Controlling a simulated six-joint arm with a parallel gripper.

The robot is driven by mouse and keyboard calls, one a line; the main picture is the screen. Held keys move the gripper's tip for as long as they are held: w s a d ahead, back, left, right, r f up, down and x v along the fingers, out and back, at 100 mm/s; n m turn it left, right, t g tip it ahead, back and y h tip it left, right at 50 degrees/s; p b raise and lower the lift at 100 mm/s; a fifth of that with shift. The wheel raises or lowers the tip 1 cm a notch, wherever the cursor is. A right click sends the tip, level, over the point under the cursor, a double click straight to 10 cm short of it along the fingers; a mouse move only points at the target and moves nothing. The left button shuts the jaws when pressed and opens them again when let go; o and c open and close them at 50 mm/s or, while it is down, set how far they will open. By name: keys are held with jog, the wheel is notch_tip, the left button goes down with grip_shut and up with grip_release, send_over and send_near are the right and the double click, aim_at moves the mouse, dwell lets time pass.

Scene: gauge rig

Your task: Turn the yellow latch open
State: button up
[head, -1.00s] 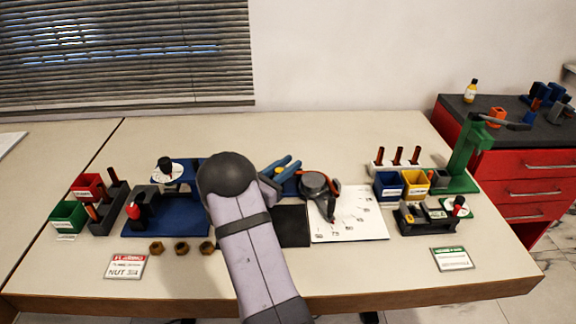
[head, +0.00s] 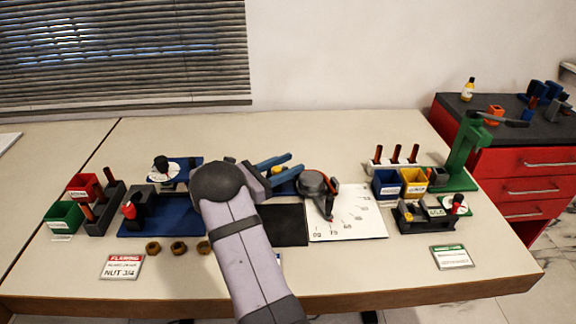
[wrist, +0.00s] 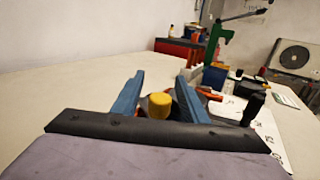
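The yellow latch (head: 277,170) shows in the head view as a small yellow patch beside my blue fingers, near the middle of the table. In the wrist view the yellow latch (wrist: 160,104) is a rounded yellow knob in the gap between the fingers. My gripper (wrist: 160,80) is open, with a blue finger on each side of the knob and no clear contact. It also shows in the head view (head: 292,163), pointing right. The latch's lower part and mount are mostly hidden.
A round grey gauge (head: 315,184) with orange parts stands just right of my fingers, by a white dial sheet (head: 350,212). A black mat (head: 283,226) lies in front. A green stand (head: 466,150) and small bins (head: 388,184) are farther right.

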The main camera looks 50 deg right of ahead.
jog(key=v, duration=0.6)
jog(key=shift+w+a+b, duration=0.1)
jog(key=shift+a+b, duration=0.15)
jog(key=shift+b, duration=0.1)
jog(key=shift+a, duration=0.4)
